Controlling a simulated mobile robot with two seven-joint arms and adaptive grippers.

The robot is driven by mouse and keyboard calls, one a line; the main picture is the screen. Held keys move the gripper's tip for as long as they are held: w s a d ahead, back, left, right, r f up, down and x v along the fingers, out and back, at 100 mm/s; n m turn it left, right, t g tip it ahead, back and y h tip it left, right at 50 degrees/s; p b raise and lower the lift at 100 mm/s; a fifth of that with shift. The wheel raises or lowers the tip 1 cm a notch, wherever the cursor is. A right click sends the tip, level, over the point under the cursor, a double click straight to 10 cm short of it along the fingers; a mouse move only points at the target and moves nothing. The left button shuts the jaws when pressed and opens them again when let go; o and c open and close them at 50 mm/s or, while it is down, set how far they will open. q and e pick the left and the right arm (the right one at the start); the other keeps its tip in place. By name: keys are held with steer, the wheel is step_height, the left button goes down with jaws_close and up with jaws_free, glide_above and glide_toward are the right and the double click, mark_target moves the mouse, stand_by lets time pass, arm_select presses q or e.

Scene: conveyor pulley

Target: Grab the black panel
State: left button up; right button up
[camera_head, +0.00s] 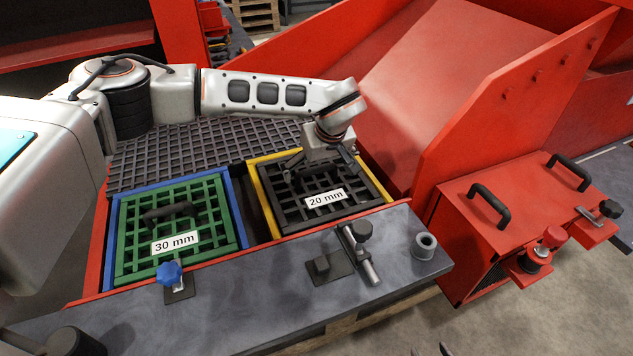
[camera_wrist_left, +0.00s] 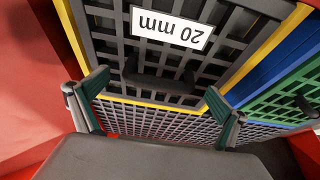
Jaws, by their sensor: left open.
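The black panel (camera_head: 344,201) is a square grid labelled "20 mm" inside a yellow frame. It lies beside the green "30 mm" panel in the head view, and it fills the top of the left wrist view (camera_wrist_left: 110,45). Its dark handle (camera_wrist_left: 160,78) lies between the two fingers in that view. My left gripper (camera_head: 318,172) is open above the panel, around the handle's position; I cannot tell whether the fingers touch it. The gripper hides part of the handle in the head view. Small dark tips at the lower edge may be my right gripper (camera_head: 430,350).
The green panel (camera_head: 205,216) sits in a blue frame to the left. A grey ledge (camera_head: 235,310) with a blue knob (camera_head: 168,272) and a clamp post (camera_head: 360,250) runs along the front. A red chute wall (camera_head: 490,110) rises close on the right. Dark mesh lies behind.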

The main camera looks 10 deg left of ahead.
arm_select(q)
steer(key=shift+x, duration=1.05)
steer(key=shift+w, duration=0.1)
steer(key=c, duration=1.7)
steer(key=shift+w+r, duration=0.1)
steer(key=shift+r, duration=0.05)
steer(key=c, duration=0.4)
steer(key=shift+r, duration=0.15)
